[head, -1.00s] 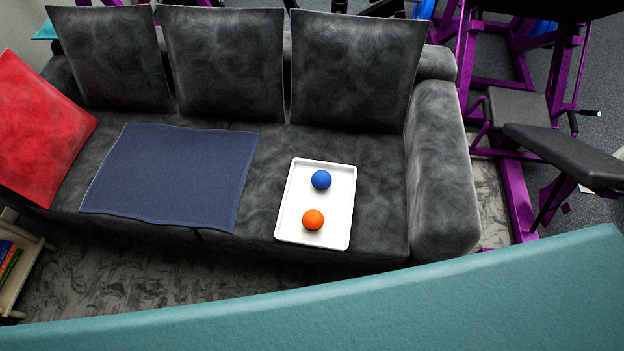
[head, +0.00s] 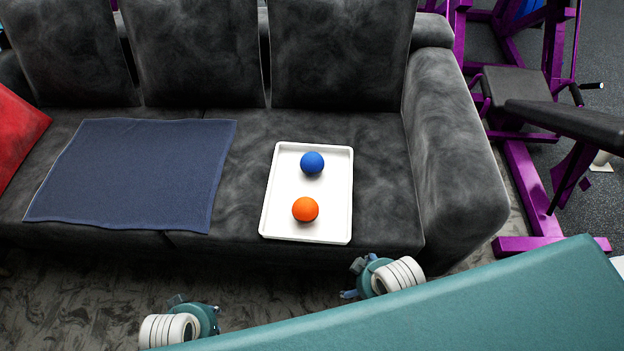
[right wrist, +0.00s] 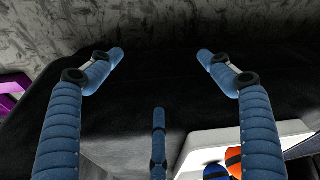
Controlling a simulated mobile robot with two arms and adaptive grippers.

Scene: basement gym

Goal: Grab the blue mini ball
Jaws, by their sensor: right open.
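The blue mini ball (head: 311,163) rests on the white tray (head: 331,215) on the sofa seat. An orange ball (head: 305,209) lies nearer to me on the same tray. My right gripper (head: 356,279) is in front of the sofa, below and right of the tray in the head view. In the right wrist view its fingers (right wrist: 160,70) are spread and empty. There the blue ball (right wrist: 216,171) is partly cut off at the bottom right, beside the orange ball (right wrist: 234,161). My left gripper (head: 198,306) is low in front of the sofa, away from the tray; its finger opening is unclear.
A dark blue cloth (head: 135,172) lies on the sofa seat left of the tray. The sofa's armrest (head: 455,160) rises to the right. A red cushion (head: 15,130) is at the left. Purple gym equipment (head: 530,190) stands beyond the armrest.

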